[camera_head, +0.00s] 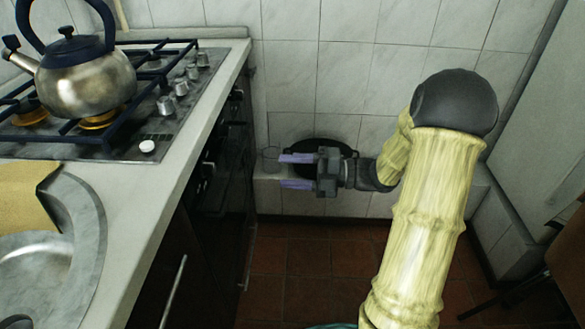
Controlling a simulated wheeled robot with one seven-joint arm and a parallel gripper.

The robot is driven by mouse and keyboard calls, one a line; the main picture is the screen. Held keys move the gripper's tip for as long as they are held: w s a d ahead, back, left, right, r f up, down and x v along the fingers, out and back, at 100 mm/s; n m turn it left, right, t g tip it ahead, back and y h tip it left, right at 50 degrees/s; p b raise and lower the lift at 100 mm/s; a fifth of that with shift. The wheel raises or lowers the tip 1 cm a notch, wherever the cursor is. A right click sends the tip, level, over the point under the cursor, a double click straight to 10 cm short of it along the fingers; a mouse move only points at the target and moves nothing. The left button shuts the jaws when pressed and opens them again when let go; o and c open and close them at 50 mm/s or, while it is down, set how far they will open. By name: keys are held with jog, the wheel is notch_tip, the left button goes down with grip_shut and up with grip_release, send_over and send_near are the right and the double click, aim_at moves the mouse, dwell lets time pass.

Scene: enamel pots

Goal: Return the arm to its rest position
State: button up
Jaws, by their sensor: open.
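My gripper (296,171) is in the middle of the view, with its two purple fingers apart and pointing left. Nothing shows between the fingers. My arm (425,225) comes up from the bottom right, bends at a dark joint and reaches back toward the gripper. The gripper appears in front of a low tiled ledge at the back wall. A dark round pan or pot (320,147) on the ledge is partly hidden behind it.
A steel kettle (85,85) with a dark handle stands on the gas stove (150,110) at the left. The counter (150,215) holds a sink (40,265). A clear glass (271,158) stands on the ledge. Red-brown floor (310,265) lies open below the gripper.

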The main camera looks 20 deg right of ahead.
dwell(0.5)
jog(key=w+d+f+m+t+h, duration=0.1)
jog(key=w+f+m+t+h, duration=0.15)
jog(key=m+h, duration=0.5)
jog(key=w+f+m+t+h, duration=0.1)
jog(key=w+m+t+h, duration=0.1)
jog(key=w+m+h, duration=0.35)
jog(key=s+a+f+m+g+h+p, duration=0.15)
jog(key=s+m+g, duration=0.25)
jog(key=s+m, duration=0.6)
jog(key=s+a+f+m+g+h, duration=0.1)
jog(key=s+f+m+g+h, duration=0.2)
jog(key=s+m, duration=0.7)
notch_tip(320, 180, up, 39)
jog(key=s+n+g+p, duration=0.1)
jog(key=n+p, duration=0.1)
jog(key=p, duration=3.6)
jog(key=shift+d, duration=0.2)
jog(key=shift+s+f+y, duration=0.1)
jog(key=shift+f+y, duration=0.05)
jog(key=shift+y, duration=0.1)
